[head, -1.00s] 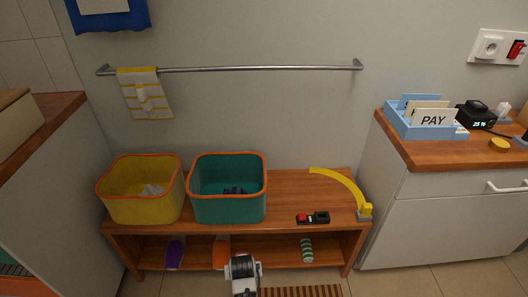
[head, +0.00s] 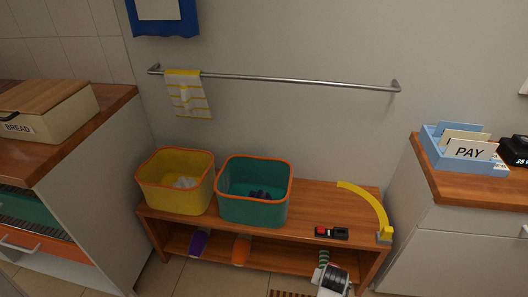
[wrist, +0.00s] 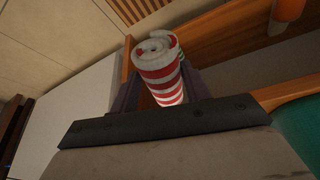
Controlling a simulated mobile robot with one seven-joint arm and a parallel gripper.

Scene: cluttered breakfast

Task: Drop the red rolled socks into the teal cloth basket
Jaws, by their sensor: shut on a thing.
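The red-and-white striped rolled socks (wrist: 160,72) are between the fingers of my gripper (wrist: 158,88) in the wrist view. My gripper is shut on them, and their rolled end points away from the wrist. The teal cloth basket (head: 251,209) with an orange rim stands on the wooden bench in the head view, with some dark items inside. A teal surface, likely this basket, shows at the right edge of the wrist view (wrist: 301,128). In the head view my arm is at the bottom, in front of the bench's right part, and the red socks cannot be made out there.
A yellow basket (head: 172,198) with pale contents stands left of the teal one. The bench (head: 305,207) also holds a red-and-black item (head: 331,232) and a curved yellow strip (head: 372,205). Purple (head: 198,242), orange (head: 241,249) and green-striped (head: 323,257) items are on the lower shelf.

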